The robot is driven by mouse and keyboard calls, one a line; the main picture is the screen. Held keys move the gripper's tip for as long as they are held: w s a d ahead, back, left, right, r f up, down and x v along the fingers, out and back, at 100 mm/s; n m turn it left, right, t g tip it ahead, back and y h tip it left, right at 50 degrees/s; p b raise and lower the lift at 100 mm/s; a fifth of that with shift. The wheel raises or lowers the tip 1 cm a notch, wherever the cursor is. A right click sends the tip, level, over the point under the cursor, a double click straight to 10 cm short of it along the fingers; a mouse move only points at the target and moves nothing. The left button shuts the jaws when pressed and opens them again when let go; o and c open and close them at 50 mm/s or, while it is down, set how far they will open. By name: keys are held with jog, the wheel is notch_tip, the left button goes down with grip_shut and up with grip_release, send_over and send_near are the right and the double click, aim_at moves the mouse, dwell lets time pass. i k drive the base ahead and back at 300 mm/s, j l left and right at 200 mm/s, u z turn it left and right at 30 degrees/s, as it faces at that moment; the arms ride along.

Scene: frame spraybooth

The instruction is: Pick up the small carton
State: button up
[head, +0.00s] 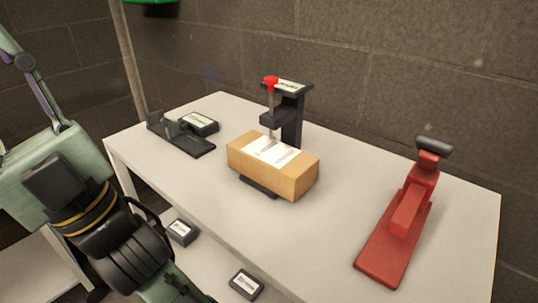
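The small carton (295,182) is a tan cardboard box with a white printed label on top. It sits near the middle of the white table, in front of a black stand (292,118). A dark flat piece (258,187) shows under its front left edge. My arm, mint green and black with yellow rings, is at the lower left, beside the table and apart from the carton. I cannot make out the fingertips, so I cannot tell whether my gripper is open or shut. Nothing covers the carton's top or front.
The stand has a red knob (271,82) and a thin rod just behind the carton. A red tool (407,212) stands right. A black holder (181,134) and labelled black box (200,123) sit left. The white table's (222,205) front is clear. Small boxes lie below. A block wall is behind.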

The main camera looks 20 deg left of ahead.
aim_at(287, 170)
jog(key=j+u, duration=0.1)
jog(key=j, duration=0.45)
jog(key=i+j+u, duration=0.1)
jog(key=j, duration=0.45)
jog(key=i+j+u, duration=0.1)
jog(key=j, duration=0.45)
jog(key=i+j+u, duration=0.1)
jog(key=j, duration=0.4)
